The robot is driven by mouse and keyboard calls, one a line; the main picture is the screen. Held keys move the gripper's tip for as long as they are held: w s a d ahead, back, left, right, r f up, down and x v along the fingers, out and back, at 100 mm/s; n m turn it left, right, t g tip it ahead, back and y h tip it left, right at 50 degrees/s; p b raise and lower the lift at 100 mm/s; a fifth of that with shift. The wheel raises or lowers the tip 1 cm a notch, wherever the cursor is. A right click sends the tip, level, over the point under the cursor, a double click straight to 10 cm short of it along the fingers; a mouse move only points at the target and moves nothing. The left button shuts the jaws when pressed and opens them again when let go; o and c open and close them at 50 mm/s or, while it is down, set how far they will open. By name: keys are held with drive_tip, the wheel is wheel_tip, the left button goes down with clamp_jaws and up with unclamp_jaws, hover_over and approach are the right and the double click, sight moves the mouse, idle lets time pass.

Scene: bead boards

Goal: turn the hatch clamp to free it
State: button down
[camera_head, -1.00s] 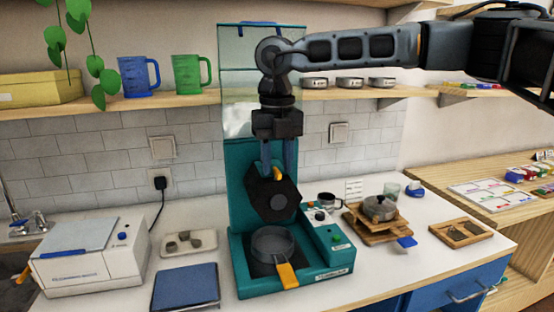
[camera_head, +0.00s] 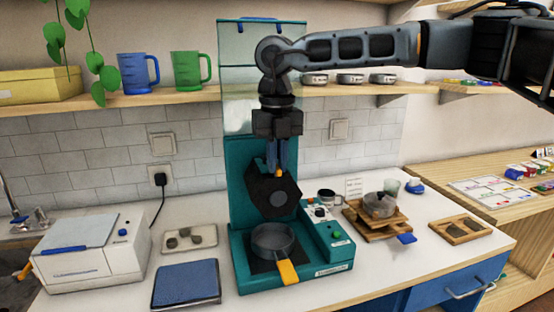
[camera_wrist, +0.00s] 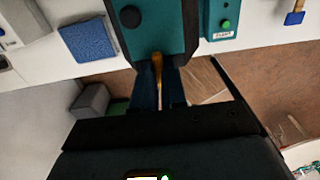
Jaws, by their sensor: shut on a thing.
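The hatch clamp is a small orange-yellow lever (camera_head: 279,173) at the top of the dark faceted block on the teal machine (camera_head: 241,185). My gripper (camera_head: 278,168) points down from above and is shut on the clamp. In the wrist view the clamp (camera_wrist: 157,63) is a narrow yellow strip between the two blue fingers of my gripper (camera_wrist: 158,78). The fingers hide much of the clamp, and I cannot tell whether it is free.
A round pan (camera_head: 272,240) with an orange handle sits on the machine's base. A white box device (camera_head: 85,265) and a blue pad (camera_head: 186,284) lie left. A wooden stand with a pot (camera_head: 380,205) is right. A shelf (camera_head: 200,97) runs behind my arm.

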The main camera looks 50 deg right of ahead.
drive_tip(key=shift+n+b, duration=0.3)
drive_tip(key=shift+f+n+b, duration=0.2)
drive_tip(key=shift+n+b, duration=0.9)
drive_tip(key=shift+n, duration=0.1)
drive_tip(key=n+b, duration=0.2)
drive_tip(key=n, duration=0.3)
drive_tip(key=shift+r+n+b, duration=0.1)
drive_tip(key=shift+n+b, duration=0.2)
drive_tip(key=shift+b, duration=0.1)
drive_tip(key=n+b, duration=0.1)
drive_tip(key=n, duration=0.8)
drive_tip(key=shift+r+b, duration=0.1)
drive_tip(key=shift+b, duration=0.25)
drive_tip(key=shift+n, duration=0.3)
drive_tip(key=c, duration=1.2)
unclamp_jaws()
